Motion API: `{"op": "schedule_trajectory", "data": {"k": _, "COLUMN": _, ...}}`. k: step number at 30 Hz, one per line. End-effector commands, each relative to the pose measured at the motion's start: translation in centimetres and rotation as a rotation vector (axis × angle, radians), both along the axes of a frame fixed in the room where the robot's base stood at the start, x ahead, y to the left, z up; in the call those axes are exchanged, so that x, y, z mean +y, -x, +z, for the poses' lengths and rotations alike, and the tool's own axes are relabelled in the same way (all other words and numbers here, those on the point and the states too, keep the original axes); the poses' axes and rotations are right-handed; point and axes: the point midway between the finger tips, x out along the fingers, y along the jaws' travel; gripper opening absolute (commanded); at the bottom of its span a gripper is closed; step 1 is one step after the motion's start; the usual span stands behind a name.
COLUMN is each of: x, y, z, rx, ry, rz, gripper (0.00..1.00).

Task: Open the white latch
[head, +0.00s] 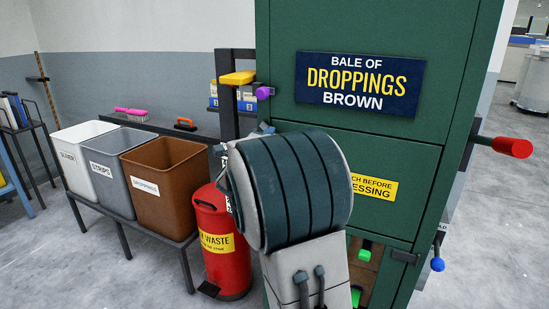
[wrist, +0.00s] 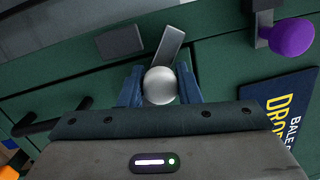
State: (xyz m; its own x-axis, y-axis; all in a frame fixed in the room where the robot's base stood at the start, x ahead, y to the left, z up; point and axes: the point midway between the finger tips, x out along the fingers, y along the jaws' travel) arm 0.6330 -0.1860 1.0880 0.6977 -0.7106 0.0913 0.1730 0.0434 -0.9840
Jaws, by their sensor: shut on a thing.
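The white latch (wrist: 160,86) shows in the wrist view as a pale round knob on a short grey lever, against a green panel. My gripper (wrist: 159,78) has its two blue fingers on either side of the knob and is shut on it. The lever slants up and to the right from the knob in the wrist view. In the head view my arm hides the latch and most of my gripper, in front of the green cabinet (head: 278,60).
A purple knob (head: 264,92) and a yellow handle (head: 237,78) are at the cabinet's left edge. A red handle (head: 513,147) and a blue knob (head: 437,264) stick out at right. A red waste bin (head: 225,265) stands left of my arm, beside a brown bin (head: 165,165).

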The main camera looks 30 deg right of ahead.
Motion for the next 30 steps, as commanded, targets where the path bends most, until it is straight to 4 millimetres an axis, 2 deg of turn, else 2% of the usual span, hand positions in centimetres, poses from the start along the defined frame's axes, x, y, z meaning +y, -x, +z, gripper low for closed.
{"op": "schedule_trajectory", "data": {"k": 1, "x": 0.1, "y": 0.1, "z": -0.6, "rx": -0.03, "ry": -0.018, "rz": 0.001, "gripper": 0.0}}
{"op": "schedule_trajectory", "data": {"k": 15, "x": 0.2, "y": 0.5, "z": 0.2, "rx": -0.258, "ry": -0.197, "rz": 0.011, "gripper": 0.0}}
{"op": "schedule_trajectory", "data": {"k": 30, "x": -0.1, "y": 0.8, "z": 0.9, "rx": -0.362, "ry": -0.279, "rz": 0.009, "gripper": 0.0}}
